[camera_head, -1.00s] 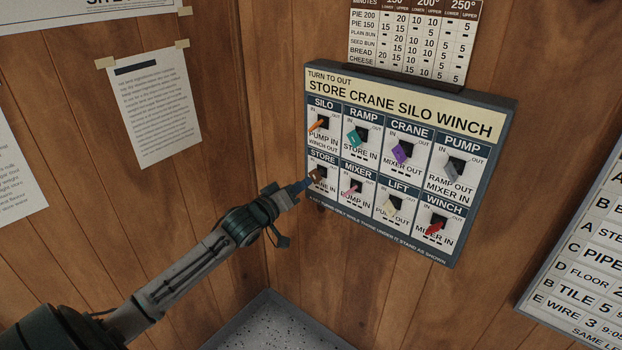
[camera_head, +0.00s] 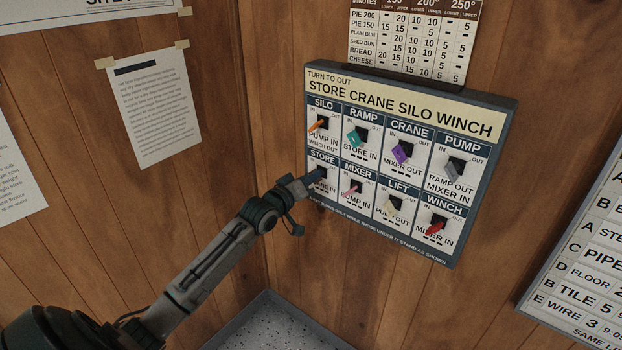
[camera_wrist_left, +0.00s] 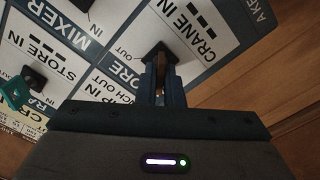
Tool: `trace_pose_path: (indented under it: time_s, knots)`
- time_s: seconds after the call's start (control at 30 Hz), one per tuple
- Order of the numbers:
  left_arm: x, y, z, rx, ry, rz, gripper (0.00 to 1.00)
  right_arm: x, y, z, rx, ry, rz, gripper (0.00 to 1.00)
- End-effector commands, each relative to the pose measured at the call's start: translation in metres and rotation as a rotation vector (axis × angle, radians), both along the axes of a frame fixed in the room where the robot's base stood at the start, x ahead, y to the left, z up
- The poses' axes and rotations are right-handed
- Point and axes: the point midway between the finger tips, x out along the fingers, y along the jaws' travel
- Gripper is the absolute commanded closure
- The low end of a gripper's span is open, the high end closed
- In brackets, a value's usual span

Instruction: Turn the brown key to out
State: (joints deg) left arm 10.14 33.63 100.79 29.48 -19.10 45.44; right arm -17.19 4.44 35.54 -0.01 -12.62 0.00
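The brown key belongs to the STORE switch at the lower left of the key panel (camera_head: 404,80). My left gripper (camera_head: 318,175) is at that switch and covers the key in the head view. In the left wrist view the blue fingers (camera_wrist_left: 162,78) are close together at the STORE slot (camera_wrist_left: 160,52), with a narrow gap between them. My right gripper is not in view.
The orange SILO key (camera_head: 317,124) is just above, and the pink MIXER key (camera_head: 353,188) just right of my left gripper. Teal RAMP (camera_head: 355,138), purple CRANE (camera_head: 401,152), grey PUMP (camera_head: 453,172), cream LIFT (camera_head: 391,209) and red WINCH (camera_head: 436,228) keys fill the rest.

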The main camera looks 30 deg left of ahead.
Motion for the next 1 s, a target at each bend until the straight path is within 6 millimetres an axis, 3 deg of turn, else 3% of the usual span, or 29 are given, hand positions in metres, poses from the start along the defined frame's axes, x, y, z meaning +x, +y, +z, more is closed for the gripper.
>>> trace_pose_path:
  time_s: [0.47, 1.0]
  knots:
    - [0.0, 0.0, -0.001, 0.073, -0.004, 0.0, 1.0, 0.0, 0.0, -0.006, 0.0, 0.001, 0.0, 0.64]
    - [0.0, -0.001, -0.001, 0.526, -0.043, -0.001, 1.0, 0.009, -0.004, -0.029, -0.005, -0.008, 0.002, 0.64]
